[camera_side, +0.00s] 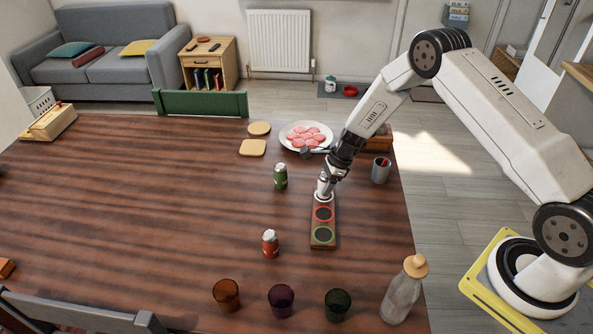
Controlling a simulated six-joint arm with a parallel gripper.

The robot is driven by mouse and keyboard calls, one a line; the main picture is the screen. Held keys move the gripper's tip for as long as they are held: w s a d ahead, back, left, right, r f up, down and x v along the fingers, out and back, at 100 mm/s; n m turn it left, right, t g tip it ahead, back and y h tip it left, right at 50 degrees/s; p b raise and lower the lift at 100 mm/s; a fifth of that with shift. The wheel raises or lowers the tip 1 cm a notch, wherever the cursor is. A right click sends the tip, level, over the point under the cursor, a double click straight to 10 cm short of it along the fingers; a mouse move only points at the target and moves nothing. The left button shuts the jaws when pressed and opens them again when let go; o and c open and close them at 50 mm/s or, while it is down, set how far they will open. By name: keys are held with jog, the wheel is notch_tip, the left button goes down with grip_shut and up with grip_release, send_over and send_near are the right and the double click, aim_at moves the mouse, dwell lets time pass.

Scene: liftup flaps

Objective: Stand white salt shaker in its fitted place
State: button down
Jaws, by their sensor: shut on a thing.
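The white salt shaker (323,190) is between the jaws of my gripper (326,181), which is shut on it. The shaker looks upright at the far end of a wooden holder (333,245). The holder has a white-ringed place at its far end, a red-ringed place (324,214) in the middle and a green-ringed place (323,235) at the near end. The shaker is over or in the white-ringed place; I cannot tell whether its base touches the bottom. The red and green places are empty.
A green shaker (280,176) and a red shaker (270,243) stand left of the holder. A grey cup (381,170) stands right, a plate of pink slices (289,138) behind. Several dark glasses (281,301) and a bottle (402,291) line the front. The table's left half is mostly clear.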

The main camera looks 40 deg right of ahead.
jog(key=shift+f, duration=0.7)
jog(key=shift+f, duration=0.1)
jog(key=shift+c, duration=0.3)
grip_release()
jog(key=v, duration=1.2)
